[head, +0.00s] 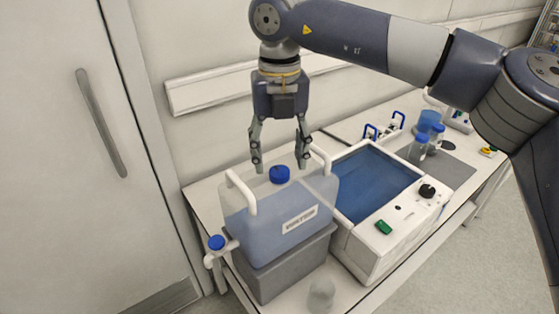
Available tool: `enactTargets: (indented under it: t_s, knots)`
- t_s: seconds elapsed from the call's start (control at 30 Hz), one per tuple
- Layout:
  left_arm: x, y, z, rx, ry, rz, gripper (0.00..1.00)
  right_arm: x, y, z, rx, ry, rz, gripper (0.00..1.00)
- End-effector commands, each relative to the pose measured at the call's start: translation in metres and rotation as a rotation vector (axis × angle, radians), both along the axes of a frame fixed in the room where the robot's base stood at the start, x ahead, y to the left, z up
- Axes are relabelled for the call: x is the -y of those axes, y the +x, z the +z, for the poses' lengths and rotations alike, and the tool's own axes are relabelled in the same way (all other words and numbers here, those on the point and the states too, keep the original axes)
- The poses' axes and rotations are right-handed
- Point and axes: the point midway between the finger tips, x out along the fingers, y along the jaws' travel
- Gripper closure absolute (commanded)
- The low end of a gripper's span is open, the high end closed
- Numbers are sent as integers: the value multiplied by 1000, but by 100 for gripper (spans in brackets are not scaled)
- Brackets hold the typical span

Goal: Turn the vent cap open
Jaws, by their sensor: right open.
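The fingertips appear to the left and right of the cap, with gaps on both sides. The exact height of the fingertips relative to the cap is hard to tell. My left gripper is not in view.
The carboy stands on a grey block (286,267) on a white bench. A water bath (374,184) with a black knob and green switch stands close on the right. Blue-capped bottles (419,148) are farther back. A small translucent flask (321,294) stands in front.

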Motion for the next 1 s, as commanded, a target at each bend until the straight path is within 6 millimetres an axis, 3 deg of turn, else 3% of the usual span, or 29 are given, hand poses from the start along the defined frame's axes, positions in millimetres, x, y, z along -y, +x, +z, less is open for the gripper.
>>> enactTargets:
  t_s: [0.13, 0.33, 0.57, 0.77, 1.0]
  knots:
    - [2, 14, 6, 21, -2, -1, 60, 0, 0, -20, -1, 0, -1, 45]
    - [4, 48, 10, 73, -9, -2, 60, 0, 0, -31, 1, 1, 0, 45]
    - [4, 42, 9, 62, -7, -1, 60, 0, 0, -32, 1, 1, 0, 45]
    - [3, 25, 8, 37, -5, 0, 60, 0, 0, -32, 1, 1, -1, 89]
    - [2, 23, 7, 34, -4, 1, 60, 0, 0, -32, 1, 1, 5, 90]
